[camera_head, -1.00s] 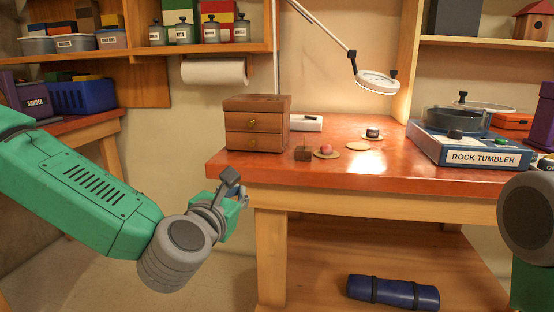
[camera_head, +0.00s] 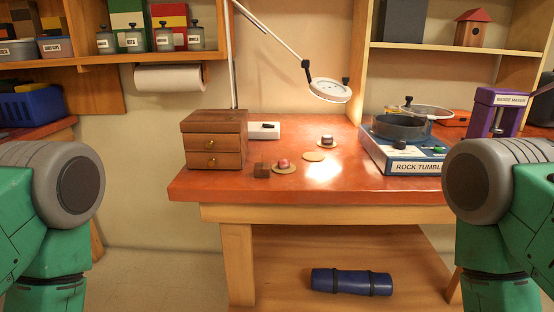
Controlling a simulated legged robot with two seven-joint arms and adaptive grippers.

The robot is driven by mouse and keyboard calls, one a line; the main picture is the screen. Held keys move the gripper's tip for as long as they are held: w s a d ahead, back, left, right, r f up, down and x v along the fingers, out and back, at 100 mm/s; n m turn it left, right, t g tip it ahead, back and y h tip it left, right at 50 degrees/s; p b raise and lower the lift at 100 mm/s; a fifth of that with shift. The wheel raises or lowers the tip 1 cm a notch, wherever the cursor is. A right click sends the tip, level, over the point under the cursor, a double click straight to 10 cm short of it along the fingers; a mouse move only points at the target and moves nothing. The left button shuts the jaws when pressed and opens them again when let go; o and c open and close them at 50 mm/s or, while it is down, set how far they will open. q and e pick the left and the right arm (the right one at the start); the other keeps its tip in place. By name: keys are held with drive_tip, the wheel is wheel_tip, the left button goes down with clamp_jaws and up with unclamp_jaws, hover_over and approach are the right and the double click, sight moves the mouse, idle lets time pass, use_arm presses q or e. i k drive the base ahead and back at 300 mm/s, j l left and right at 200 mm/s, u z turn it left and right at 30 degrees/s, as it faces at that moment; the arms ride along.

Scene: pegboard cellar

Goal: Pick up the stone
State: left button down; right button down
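A small pink-red rounded stone (camera_head: 283,162) sits on a round tan disc (camera_head: 284,169) near the front edge of the red-topped workbench (camera_head: 350,187). A second small rounded object, dark with a pale band (camera_head: 327,139), sits on another tan disc farther back; I cannot tell if it is a stone. A third tan disc (camera_head: 314,156) between them is bare. Neither of my grippers is in view. Only green and grey parts of my arms show at the lower left and lower right, apart from the bench.
A small brown block (camera_head: 262,170) stands just left of the pink stone, with a wooden drawer box (camera_head: 214,140) behind it to the left. The rock tumbler (camera_head: 405,150) is at the right. A lamp (camera_head: 330,90) hangs above. A blue roll (camera_head: 351,282) lies below.

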sight(283, 164)
drive_tip(key=i+l, duration=0.1)
drive_tip(key=l, duration=0.2)
drive_tip(key=i+l, duration=0.15)
drive_tip(key=l, duration=0.15)
drive_tip(key=i+l, duration=0.1)
drive_tip(key=l, duration=0.2)
drive_tip(key=i+l, duration=0.1)
drive_tip(key=l, duration=0.2)
drive_tip(key=u, duration=0.05)
